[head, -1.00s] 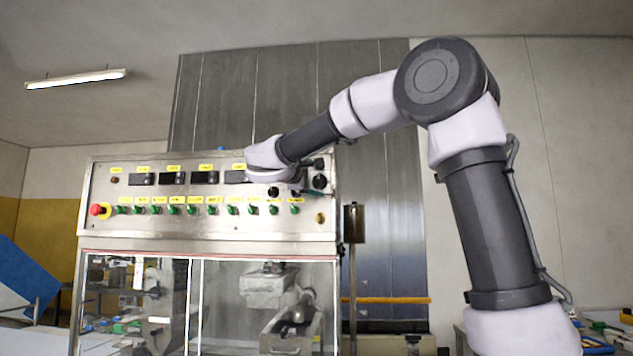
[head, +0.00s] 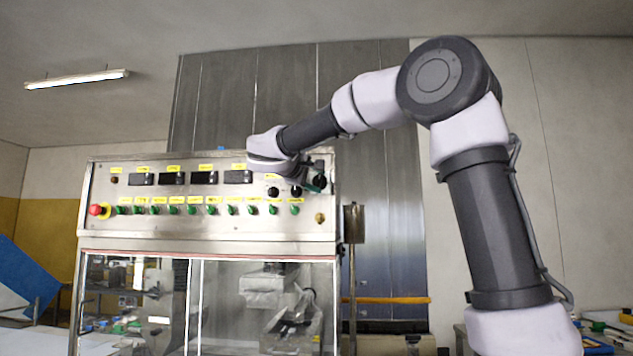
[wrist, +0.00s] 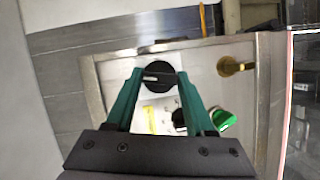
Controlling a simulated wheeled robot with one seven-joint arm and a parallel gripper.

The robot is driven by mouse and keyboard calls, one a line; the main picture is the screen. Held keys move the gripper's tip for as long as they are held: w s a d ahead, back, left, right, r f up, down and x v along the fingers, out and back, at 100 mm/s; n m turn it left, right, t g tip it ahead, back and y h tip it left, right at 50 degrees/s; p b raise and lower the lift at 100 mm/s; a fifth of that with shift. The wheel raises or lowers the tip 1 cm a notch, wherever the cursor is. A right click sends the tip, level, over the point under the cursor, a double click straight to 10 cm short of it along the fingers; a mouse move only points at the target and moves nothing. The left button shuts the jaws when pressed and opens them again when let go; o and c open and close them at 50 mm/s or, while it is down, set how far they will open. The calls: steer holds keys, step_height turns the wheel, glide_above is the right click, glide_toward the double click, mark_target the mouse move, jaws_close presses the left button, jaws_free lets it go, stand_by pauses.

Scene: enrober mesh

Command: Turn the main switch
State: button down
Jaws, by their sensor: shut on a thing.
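The main switch, a large round black knob with a white mark (wrist: 155,75), sits on the steel panel in the wrist view. In the head view it shows at the panel's upper right (head: 320,181), partly covered by my gripper. The two green fingers of my gripper (wrist: 160,77) stand on either side of the knob in the wrist view, shut on it. In the head view my gripper (head: 313,187) reaches the panel from above and in front. The exact finger contact is hard to see.
Two smaller black knobs (head: 273,191) (head: 296,191) are left of the switch. A row of green switches (head: 192,210) and a red emergency button (head: 96,210) lie along the panel.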

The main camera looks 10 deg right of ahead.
steer(key=m+y, duration=0.1)
steer(key=m, duration=0.2)
steer(key=shift+r+m+g+y, duration=0.15)
steer(key=shift+m+g+y, duration=0.25)
steer(key=m+y, duration=0.1)
steer(key=m, duration=0.1)
steer(key=shift+d+m+y, duration=0.15)
steer(key=shift+m+y, duration=0.15)
steer(key=shift+s+d+m+y, duration=0.1)
steer(key=shift+m+y, duration=0.8)
steer(key=shift+m, duration=0.3)
steer(key=shift+m+t+y, duration=0.3)
steer(key=shift+m+y, duration=0.5)
steer(key=shift+m, duration=0.4)
steer(key=shift+c, duration=1.4)
jaws_free()
